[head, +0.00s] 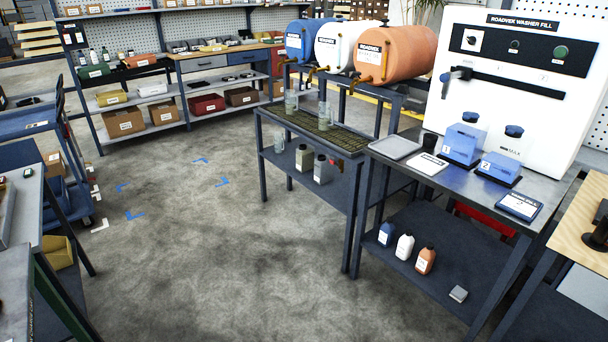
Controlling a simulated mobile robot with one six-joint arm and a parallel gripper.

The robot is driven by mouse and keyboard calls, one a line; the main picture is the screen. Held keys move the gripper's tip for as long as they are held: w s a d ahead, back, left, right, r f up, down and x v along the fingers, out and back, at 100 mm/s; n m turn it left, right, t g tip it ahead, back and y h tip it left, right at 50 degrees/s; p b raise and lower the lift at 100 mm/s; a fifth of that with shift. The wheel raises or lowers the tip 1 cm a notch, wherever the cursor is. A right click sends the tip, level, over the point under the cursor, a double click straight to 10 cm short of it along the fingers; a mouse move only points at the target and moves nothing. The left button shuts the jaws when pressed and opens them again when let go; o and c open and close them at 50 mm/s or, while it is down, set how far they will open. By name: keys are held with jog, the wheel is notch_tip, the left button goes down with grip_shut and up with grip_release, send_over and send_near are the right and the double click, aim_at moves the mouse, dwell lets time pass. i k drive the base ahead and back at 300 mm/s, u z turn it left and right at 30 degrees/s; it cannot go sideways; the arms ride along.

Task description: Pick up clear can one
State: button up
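Two clear-topped cans holding blue stand side by side on the dark metal table in front of the white washer-fill cabinet. The left can (463,141) has a dark cap and a small label that seems to read 1. The right can (501,160) has a similar cap and a label that seems to read 2. Both are upright, each on a dark blue base. The left can is partly in front of the cabinet's lower face. My gripper is not in view.
A grey tray (395,147), a white card (427,164) and a blue scale-like device (520,205) lie on the same table. The white cabinet (520,80) stands behind. Open concrete floor (210,260) lies left of the tables.

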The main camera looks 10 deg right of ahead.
aim_at(323, 170)
jog(key=z, duration=0.15)
jog(key=i, duration=0.95)
jog(key=u, duration=0.05)
